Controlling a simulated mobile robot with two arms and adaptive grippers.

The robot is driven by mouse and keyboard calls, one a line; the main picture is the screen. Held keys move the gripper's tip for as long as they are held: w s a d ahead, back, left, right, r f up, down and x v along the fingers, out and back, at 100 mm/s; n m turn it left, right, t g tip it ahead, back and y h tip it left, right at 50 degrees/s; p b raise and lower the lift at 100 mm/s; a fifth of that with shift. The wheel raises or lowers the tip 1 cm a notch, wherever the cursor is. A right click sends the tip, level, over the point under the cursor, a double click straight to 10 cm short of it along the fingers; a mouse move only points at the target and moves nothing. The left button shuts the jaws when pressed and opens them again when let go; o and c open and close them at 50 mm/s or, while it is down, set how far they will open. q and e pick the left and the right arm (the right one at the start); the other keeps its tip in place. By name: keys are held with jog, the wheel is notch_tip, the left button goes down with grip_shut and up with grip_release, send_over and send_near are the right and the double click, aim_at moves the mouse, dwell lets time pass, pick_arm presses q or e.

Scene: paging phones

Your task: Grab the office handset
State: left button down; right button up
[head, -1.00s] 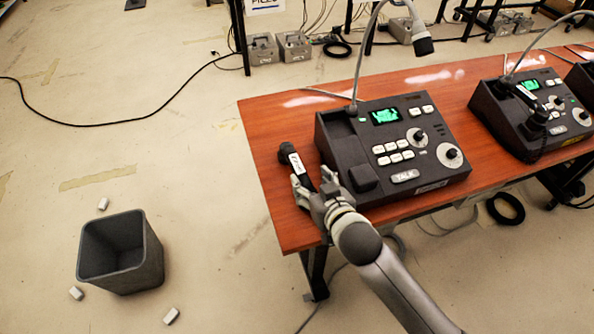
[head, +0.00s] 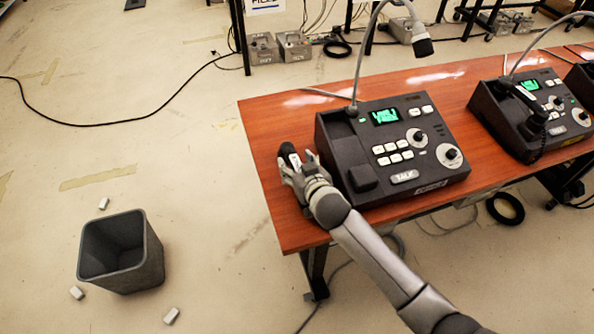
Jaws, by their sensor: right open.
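The office handset (head: 287,149) is black with a white label and lies on the wooden table, left of the nearer paging phone (head: 393,150). Its far end shows; the rest is hidden under my right gripper. My right gripper (head: 297,164) is open, with its fingers around or over the handset's middle. I cannot tell whether the fingers touch it. My left gripper is not in view.
A second paging phone (head: 540,112) with its own handset stands farther right on the reddish table (head: 262,128). A gooseneck microphone (head: 421,46) rises above the nearer phone. A dark bin (head: 150,258) stands on the floor at left, with small white pieces around it.

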jog(key=c, duration=1.1)
jog(key=shift+w, duration=0.1)
jog(key=shift+c, duration=0.8)
jog(key=shift+r, duration=0.1)
